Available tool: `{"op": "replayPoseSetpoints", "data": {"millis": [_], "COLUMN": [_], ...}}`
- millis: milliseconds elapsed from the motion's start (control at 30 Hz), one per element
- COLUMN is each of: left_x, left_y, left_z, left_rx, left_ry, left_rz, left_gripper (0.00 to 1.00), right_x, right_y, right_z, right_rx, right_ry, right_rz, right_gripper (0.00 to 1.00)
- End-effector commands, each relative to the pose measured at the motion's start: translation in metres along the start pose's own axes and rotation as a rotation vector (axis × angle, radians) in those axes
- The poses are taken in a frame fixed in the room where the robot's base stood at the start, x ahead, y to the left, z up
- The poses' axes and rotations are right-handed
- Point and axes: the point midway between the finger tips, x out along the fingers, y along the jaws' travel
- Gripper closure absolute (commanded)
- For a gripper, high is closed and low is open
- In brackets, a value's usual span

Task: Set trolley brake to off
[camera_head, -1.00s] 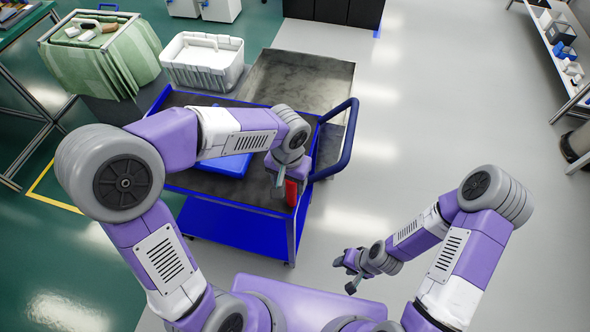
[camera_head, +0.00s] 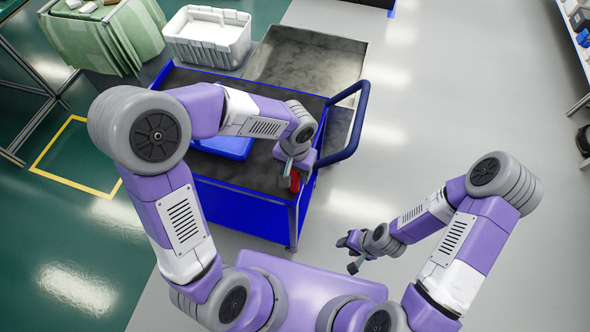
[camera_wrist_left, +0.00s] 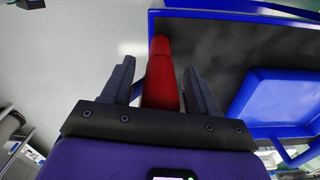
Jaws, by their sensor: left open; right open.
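A blue trolley (camera_head: 240,208) with a dark top stands in front of me. A red brake lever (camera_head: 295,182) shows at its near right corner, partly hidden by my left gripper. In the left wrist view the red lever (camera_wrist_left: 162,75) lies between the two open fingers, with a gap on each side. My left gripper (camera_head: 287,178) is open around the lever and holds nothing. My right gripper (camera_head: 349,255) is open and empty above the grey floor, right of the trolley.
A blue tray (camera_wrist_left: 285,100) lies on the trolley top. The trolley's blue push handle (camera_head: 357,125) rises at its right side. A white crate (camera_head: 208,40) and a green-draped container (camera_head: 110,40) stand behind. The floor at right is clear.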

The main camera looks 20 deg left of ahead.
Motion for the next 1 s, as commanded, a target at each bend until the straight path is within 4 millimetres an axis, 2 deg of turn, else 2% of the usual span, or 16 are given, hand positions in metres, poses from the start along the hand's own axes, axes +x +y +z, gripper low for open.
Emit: {"op": "replayPoseSetpoints", "data": {"millis": [67,100,467,767,1000], "left_x": [-0.0003,-0.0003,-0.0004,-0.0002,0.0014], "left_y": [0.0000,0.0000,0.0001,0.0011,0.0097], "left_z": [0.0000,0.0001,0.0000,-0.0003,-0.0018], "left_rx": [0.000,0.000,0.001,0.002,0.008], "left_ry": [0.000,0.000,0.000,0.000,-0.010], "left_rz": [0.000,0.000,0.000,-0.006,-0.079], "left_gripper": [0.41,0.44,0.99,1.00,1.00], "right_x": [-0.0003,-0.0003,-0.0003,0.0005,0.0069], "right_y": [-0.0002,-0.0002,-0.0001,0.0001,0.0025], "right_z": [0.0000,0.0000,0.0000,-0.0001,-0.0004], "right_rx": [0.000,0.000,0.000,0.000,0.000], "right_ry": [0.000,0.000,0.000,0.000,0.000], "right_rz": [0.000,0.000,0.000,0.000,0.000], "right_gripper": [0.57,0.57,0.57,0.57,0.57]}}
